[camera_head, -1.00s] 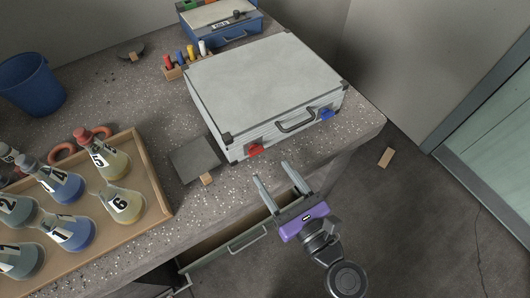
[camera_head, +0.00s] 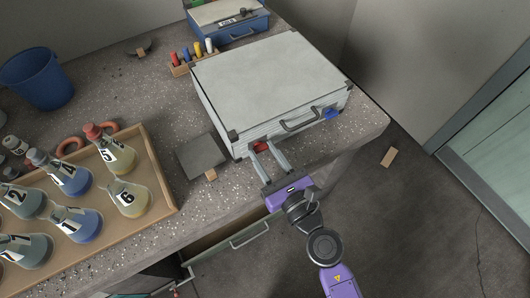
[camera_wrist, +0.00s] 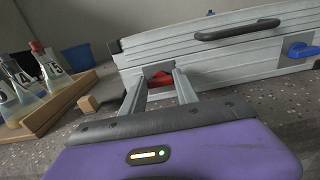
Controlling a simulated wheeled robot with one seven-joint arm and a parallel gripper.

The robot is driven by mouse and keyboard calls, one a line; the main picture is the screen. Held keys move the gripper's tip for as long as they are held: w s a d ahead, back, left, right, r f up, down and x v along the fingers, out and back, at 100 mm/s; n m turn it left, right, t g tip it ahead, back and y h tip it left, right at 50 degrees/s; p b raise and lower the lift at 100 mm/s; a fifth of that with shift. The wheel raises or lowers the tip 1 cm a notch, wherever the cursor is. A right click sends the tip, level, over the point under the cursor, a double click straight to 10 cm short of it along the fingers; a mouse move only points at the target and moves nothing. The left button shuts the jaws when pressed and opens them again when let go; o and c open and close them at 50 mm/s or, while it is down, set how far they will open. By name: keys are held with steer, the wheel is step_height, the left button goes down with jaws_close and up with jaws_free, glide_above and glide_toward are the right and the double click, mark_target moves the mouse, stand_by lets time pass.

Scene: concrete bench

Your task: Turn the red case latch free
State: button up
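A grey metal case (camera_head: 265,80) lies shut on the bench, its front with a dark handle (camera_head: 300,121) facing me. The red latch (camera_head: 260,146) is at the left of that front, and the blue latch (camera_head: 331,113) is at the right. My gripper (camera_head: 268,150) is open, with its two fingers reaching to either side of the red latch. In the wrist view the red latch (camera_wrist: 160,79) shows between the spread fingertips (camera_wrist: 160,82). I cannot tell whether either finger touches it.
A wooden tray (camera_head: 160,183) of numbered flasks stands at the left. A dark flat plate (camera_head: 203,156) with a wooden tab lies left of the case. An open drawer (camera_head: 225,240) juts out below the bench edge. A blue bucket (camera_head: 38,80) stands behind.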

jaws_close()
steer(key=shift+m, duration=0.4)
steer(key=m+p, duration=0.2)
steer(key=m, duration=0.1)
steer(key=shift+d+r+m, duration=0.1)
steer(key=shift+m, duration=0.3)
steer(key=m+p, duration=0.1)
steer(key=m, duration=0.2)
steer(key=shift+w+m, duration=0.1)
steer(key=shift+m, duration=0.2)
steer(key=m+p, duration=0.2)
steer(key=m, duration=0.2)
steer(key=shift+d+m, duration=0.1)
steer(key=shift+m, duration=0.2)
steer(key=m+p, duration=0.1)
steer(key=m, duration=0.2)
steer(key=m+p, duration=0.1)
steer(key=m, duration=0.1)
steer(key=shift+f+p, duration=0.3)
steer(key=shift+p, duration=0.05)
